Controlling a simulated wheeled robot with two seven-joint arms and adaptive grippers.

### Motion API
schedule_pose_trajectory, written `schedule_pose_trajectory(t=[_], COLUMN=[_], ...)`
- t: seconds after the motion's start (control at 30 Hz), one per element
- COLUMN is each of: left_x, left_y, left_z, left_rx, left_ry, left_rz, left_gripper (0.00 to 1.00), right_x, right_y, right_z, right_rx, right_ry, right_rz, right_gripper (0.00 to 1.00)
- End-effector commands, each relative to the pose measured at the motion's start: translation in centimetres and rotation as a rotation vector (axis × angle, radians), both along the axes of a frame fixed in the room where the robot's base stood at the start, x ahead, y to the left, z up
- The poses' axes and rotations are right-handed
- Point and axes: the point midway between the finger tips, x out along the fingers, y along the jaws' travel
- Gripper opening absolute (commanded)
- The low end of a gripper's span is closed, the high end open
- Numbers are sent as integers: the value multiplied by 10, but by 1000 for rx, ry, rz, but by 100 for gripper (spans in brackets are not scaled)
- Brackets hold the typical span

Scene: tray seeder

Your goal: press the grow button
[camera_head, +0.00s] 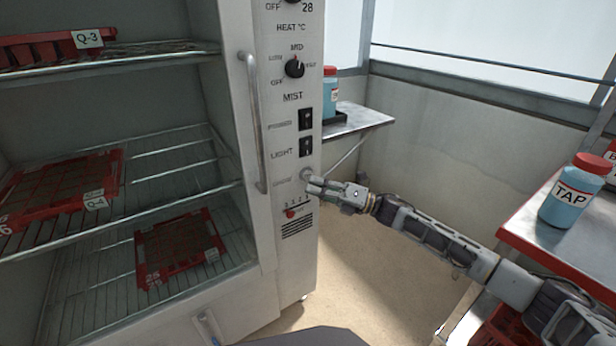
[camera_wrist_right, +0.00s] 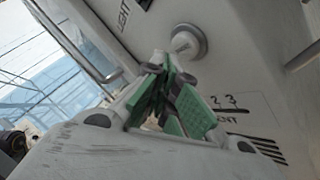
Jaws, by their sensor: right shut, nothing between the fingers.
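The grow button is a round pale button in a grey ring on the cabinet's control panel. It shows in the right wrist view (camera_wrist_right: 187,42) and, partly covered by my fingers, in the head view (camera_head: 306,174). My right gripper (camera_head: 312,186) is shut and empty, its fingertips close to the button. In the right wrist view the green-padded fingers (camera_wrist_right: 163,68) come together just below and left of the button. I cannot tell whether they touch it. My left gripper is not in view.
A long door handle (camera_head: 252,122) stands left of the panel. A TAP bottle (camera_head: 570,205) stands on the right bench. Red trays (camera_head: 140,276) lie on the racks.

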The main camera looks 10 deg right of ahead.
Motion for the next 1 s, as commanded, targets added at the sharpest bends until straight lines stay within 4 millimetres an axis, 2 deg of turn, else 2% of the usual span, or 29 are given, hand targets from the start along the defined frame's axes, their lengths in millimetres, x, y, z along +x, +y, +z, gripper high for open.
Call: schedule_pose_trajectory(t=[0.53, 1.0], left_x=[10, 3], left_y=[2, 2], left_z=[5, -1], left_rx=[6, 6], left_ry=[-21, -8], left_rz=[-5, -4], left_gripper=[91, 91], right_x=[0, 8], right_y=[0, 3], right_z=[0, 1], right_rx=[0, 0], right_ry=[0, 0], right_rz=[0, 0], right_gripper=[0, 0])
